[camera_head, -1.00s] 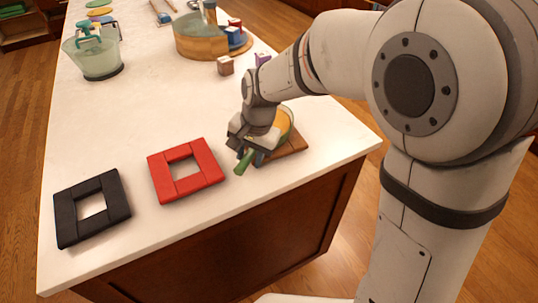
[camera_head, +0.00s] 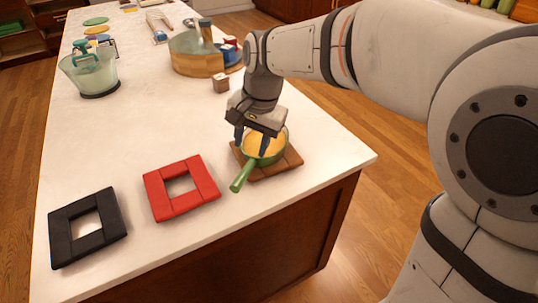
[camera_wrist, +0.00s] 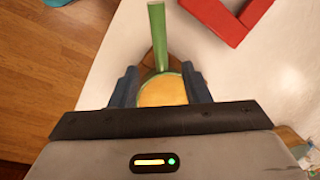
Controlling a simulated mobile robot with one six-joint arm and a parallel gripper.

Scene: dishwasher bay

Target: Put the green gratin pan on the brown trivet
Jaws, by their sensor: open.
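The green gratin pan (camera_head: 241,177) has a yellow-orange inside and a green handle pointing to the front left. It sits on the brown trivet (camera_head: 288,162) near the counter's front right corner. In the wrist view the pan's handle (camera_wrist: 157,38) points up and its yellow inside shows between the fingers. My gripper (camera_head: 252,141) is open just above the pan, with one finger on each side of its near part in the wrist view (camera_wrist: 160,88). The trivet is mostly covered by the pan.
A red trivet (camera_head: 160,203) and a black trivet (camera_head: 63,238) lie to the left on the white counter. A small brown-white block (camera_head: 220,83), a large wooden-and-glass pot (camera_head: 190,57) and a glass bowl (camera_head: 88,72) stand farther back. The counter's middle is clear.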

